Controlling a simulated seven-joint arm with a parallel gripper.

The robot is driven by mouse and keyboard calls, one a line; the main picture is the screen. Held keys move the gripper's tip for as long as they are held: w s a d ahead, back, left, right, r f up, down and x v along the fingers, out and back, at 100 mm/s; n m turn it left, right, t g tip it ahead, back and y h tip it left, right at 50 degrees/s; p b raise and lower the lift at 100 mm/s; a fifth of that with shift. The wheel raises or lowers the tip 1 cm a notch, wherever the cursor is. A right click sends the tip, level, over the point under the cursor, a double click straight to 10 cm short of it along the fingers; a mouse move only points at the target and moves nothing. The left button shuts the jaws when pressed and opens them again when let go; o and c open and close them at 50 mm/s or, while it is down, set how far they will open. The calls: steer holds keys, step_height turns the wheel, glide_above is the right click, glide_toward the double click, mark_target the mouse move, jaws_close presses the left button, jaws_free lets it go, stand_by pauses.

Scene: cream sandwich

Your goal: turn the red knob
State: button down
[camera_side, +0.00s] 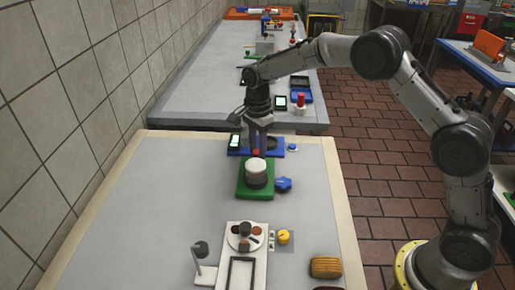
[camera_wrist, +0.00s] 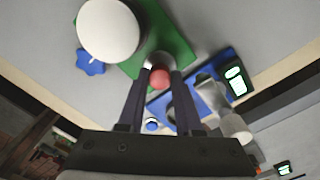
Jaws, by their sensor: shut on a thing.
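The red knob (camera_wrist: 160,78) shows as a small round red shape between the fingertips of my gripper (camera_wrist: 162,73) in the wrist view. My gripper is shut on it. In the side view the knob (camera_side: 256,153) is a small red spot below my gripper (camera_side: 258,145), which points down behind the white-topped round thing. The knob is beside the green plate (camera_wrist: 180,38) and the blue base (camera_wrist: 215,72). The fingers hide part of it, so I cannot tell its angle.
A white-topped dark cylinder (camera_side: 256,170) stands on the green plate, close to my gripper. A blue star-shaped knob (camera_side: 283,184) sits beside that plate. A small screen (camera_side: 235,141) is on the blue base. The left part of the table (camera_side: 150,200) is clear.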

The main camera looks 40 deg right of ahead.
mark_target(257, 151)
steer(key=shift+r, duration=0.15)
steer(key=c, duration=0.6)
jaws_free()
step_height(257, 151, up, 6)
steer(key=shift+r, duration=1)
